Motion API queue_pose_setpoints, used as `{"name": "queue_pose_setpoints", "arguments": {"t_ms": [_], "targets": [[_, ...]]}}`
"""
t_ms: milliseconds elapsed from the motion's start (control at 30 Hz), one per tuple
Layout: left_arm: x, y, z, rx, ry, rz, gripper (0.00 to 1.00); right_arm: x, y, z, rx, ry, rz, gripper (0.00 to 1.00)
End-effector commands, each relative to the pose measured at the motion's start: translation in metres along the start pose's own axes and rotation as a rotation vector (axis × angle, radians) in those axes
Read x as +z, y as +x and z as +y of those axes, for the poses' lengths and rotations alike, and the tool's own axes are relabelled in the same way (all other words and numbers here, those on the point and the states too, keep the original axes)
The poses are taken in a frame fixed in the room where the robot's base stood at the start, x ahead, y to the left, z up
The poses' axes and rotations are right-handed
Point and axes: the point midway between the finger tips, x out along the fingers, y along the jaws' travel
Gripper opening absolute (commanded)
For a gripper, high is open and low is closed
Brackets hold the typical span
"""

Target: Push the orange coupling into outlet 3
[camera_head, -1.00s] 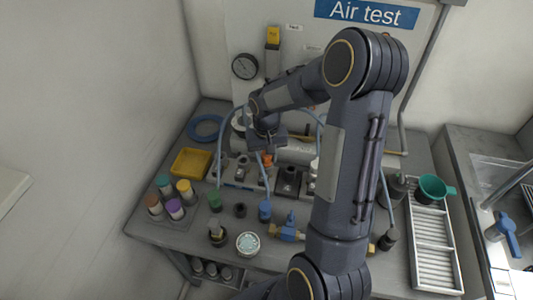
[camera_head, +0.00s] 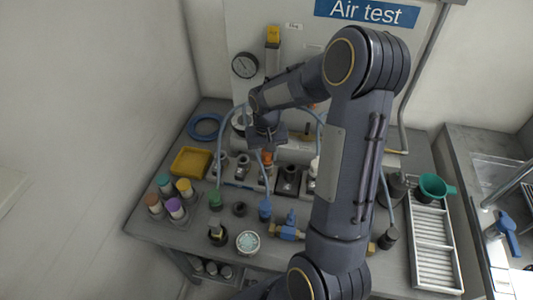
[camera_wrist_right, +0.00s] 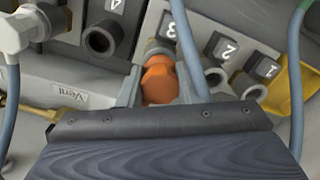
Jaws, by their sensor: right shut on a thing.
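The orange coupling (camera_wrist_right: 159,84) is between the two fingers of my right gripper (camera_wrist_right: 160,92), which is shut on it. In the right wrist view it is in line with the grey port of outlet 3 (camera_wrist_right: 158,47) and appears to meet it; I cannot tell how deep it sits. In the head view the orange coupling (camera_head: 267,157) shows just below my right gripper (camera_head: 267,148), over the outlet row. The gripper hides part of it. My left gripper is not in view.
Outlet 2 (camera_wrist_right: 217,45) and outlet 4 (camera_wrist_right: 105,38) flank outlet 3. A blue hose (camera_wrist_right: 191,50) passes close beside the coupling. Blue (camera_head: 265,210) and green (camera_head: 215,199) couplings stand in front of the outlet row. A yellow tray (camera_head: 191,163) is at left.

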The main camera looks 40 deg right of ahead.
Motion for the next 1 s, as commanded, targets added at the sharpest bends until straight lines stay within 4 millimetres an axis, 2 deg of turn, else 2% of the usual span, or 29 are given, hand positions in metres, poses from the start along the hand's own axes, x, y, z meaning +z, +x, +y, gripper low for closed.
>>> {"name": "queue_pose_setpoints", "arguments": {"t_ms": [33, 267, 700, 1000], "targets": [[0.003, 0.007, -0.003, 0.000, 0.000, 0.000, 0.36, 0.000, 0.008, 0.000, 0.000, 0.000, 0.000, 0.08], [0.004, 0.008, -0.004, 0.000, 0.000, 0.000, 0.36, 0.000, 0.010, 0.000, 0.000, 0.000, 0.000, 0.08], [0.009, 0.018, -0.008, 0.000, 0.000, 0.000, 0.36, 0.000, 0.024, 0.000, 0.000, 0.000, 0.000, 0.08], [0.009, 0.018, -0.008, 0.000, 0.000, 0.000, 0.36, 0.000, 0.025, 0.000, 0.000, 0.000, 0.000, 0.08]]}}
